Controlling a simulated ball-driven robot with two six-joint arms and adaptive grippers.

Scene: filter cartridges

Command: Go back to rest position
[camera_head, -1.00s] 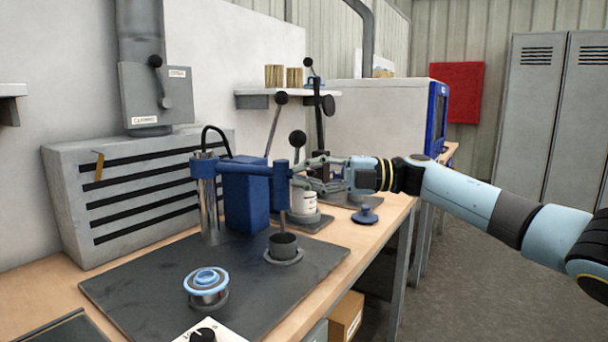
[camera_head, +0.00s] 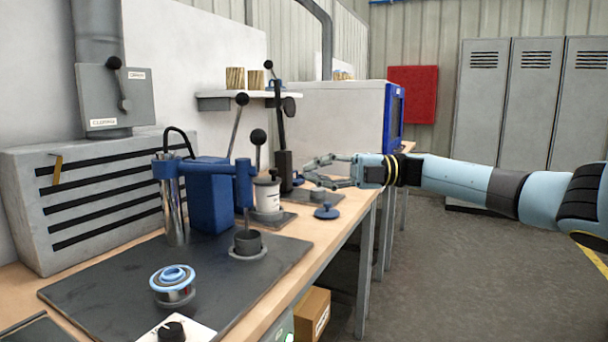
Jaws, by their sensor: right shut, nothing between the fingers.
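My right gripper (camera_head: 312,170) is shut and empty, held above the right part of the workbench. Its arm comes in from the right edge. It is to the right of the white canister (camera_head: 267,197) and apart from it, above the blue knobbed lid (camera_head: 326,212). The canister stands upright on a dark plate. A blue-topped metal cartridge (camera_head: 173,285) stands on the dark mat (camera_head: 110,295) at the front left. An open dark cup (camera_head: 247,243) stands on the mat below the blue press arm. My left gripper is not in view.
A blue press (camera_head: 208,194) with a metal cylinder stands on the mat. Black-knobbed levers rise behind it. A grey slotted box (camera_head: 25,215) is at the left. A white and blue cabinet (camera_head: 340,118) stands behind my gripper. The floor (camera_head: 440,270) to the right is clear.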

